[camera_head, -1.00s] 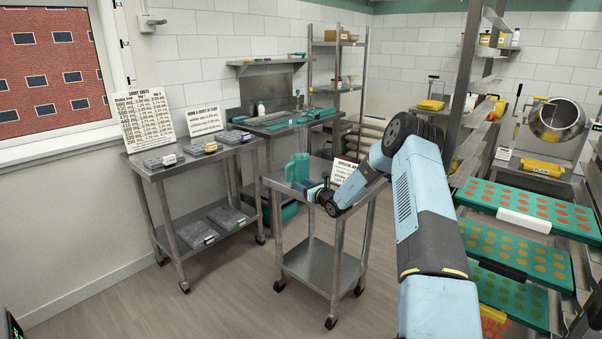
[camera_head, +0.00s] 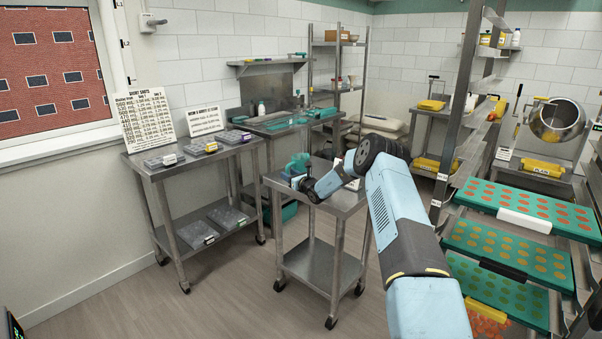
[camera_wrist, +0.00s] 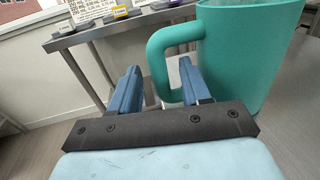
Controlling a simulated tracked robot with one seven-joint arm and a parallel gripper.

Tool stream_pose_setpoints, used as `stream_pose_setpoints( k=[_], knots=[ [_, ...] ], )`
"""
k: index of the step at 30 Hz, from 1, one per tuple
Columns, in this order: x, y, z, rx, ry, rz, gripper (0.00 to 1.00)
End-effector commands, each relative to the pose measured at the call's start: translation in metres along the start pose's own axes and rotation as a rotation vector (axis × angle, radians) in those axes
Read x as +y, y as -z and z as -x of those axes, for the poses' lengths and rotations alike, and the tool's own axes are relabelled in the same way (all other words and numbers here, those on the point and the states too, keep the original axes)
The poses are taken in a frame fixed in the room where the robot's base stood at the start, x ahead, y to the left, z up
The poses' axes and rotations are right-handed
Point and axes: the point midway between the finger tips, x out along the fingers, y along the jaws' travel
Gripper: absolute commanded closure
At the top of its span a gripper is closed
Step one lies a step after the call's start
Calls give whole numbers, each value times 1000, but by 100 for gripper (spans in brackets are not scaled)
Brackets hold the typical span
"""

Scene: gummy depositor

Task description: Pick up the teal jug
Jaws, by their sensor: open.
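The teal jug (camera_head: 298,163) stands upright on the small wheeled steel cart (camera_head: 335,197), partly hidden behind my gripper in the head view. In the wrist view the jug (camera_wrist: 249,55) fills the upper right, with its handle (camera_wrist: 160,65) pointing left. My gripper (camera_wrist: 157,85) is open, its two blue fingers apart. The lower part of the handle shows between the fingers, or just beyond them; I cannot tell whether it is inside the jaws. The right finger appears close to the jug's body. Nothing is held.
A steel table (camera_head: 178,164) with grey moulds and printed signs stands to the left. A rack of teal trays (camera_head: 528,207) with orange pieces is close on the right. A placard stands behind my wrist on the cart. The floor in front of the cart is clear.

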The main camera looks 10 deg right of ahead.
Motion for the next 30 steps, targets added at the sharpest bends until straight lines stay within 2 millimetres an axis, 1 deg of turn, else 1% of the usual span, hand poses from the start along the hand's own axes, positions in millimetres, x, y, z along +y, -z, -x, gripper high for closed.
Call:
stream_pose_setpoints(
  k=[1, 3, 6, 15, 27, 30],
  knots=[
    [0, 0, -7, -2, -1, 2, 53],
    [0, 0, -14, 0, -1, 2, 53],
    [0, 0, -20, -1, 0, 1, 53],
    [0, 0, -22, 0, 0, 1, 54],
    [0, 0, -22, 0, 0, 1, 92],
    [0, 0, -22, 0, 0, 1, 100]
  ],
)
